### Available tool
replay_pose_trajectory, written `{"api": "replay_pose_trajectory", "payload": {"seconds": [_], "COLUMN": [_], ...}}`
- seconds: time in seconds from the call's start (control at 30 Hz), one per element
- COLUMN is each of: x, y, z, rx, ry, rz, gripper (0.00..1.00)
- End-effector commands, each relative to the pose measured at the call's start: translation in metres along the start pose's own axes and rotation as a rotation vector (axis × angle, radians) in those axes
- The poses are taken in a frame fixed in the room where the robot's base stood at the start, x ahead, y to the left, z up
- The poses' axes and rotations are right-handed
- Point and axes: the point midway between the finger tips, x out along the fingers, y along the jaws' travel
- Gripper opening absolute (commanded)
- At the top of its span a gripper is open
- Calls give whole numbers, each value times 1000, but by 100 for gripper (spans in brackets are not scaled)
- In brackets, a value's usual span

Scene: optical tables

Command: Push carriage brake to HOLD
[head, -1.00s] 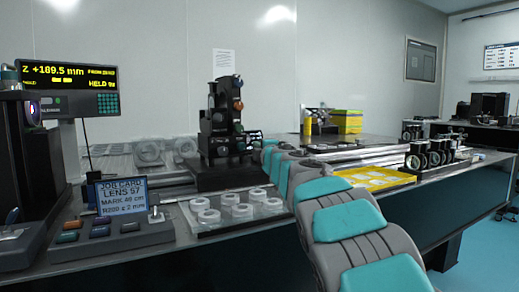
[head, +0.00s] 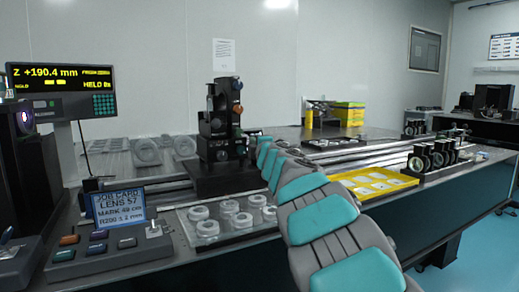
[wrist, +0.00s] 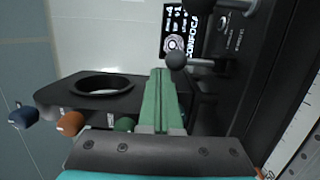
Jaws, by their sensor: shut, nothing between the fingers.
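The black carriage (head: 213,155) stands upright on the rail bench, with blue and orange knobs on its right side. In the wrist view, a lever with a black ball knob (wrist: 176,61) sticks out from the dark carriage body (wrist: 240,75). It may be the brake; its label is not readable to me. My gripper (wrist: 159,73) is shut and empty, its green fingers close together just below and left of the ball knob. I cannot tell whether they touch it. In the head view my gripper is at the carriage, mostly hidden by my arm.
A dark plate with a round hole (wrist: 103,85) and blue and orange knobs (wrist: 70,123) lie left of my fingers. A lens tray (head: 225,222), a job card screen (head: 120,205) and a yellow tray (head: 372,183) are on the table. The readout (head: 62,90) shows Z +190.4 mm and "HELD 0s".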

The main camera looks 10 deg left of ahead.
Motion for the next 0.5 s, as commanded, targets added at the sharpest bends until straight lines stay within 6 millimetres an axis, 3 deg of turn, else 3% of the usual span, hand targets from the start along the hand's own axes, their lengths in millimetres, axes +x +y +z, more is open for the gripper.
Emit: {"api": "replay_pose_trajectory", "payload": {"seconds": [0.2,0.5], "x": [11,12], "y": [6,4], "z": [-2,-3], "rx": [0,-1], "ry": [0,1], "rz": [2,2], "gripper": [0,0]}}
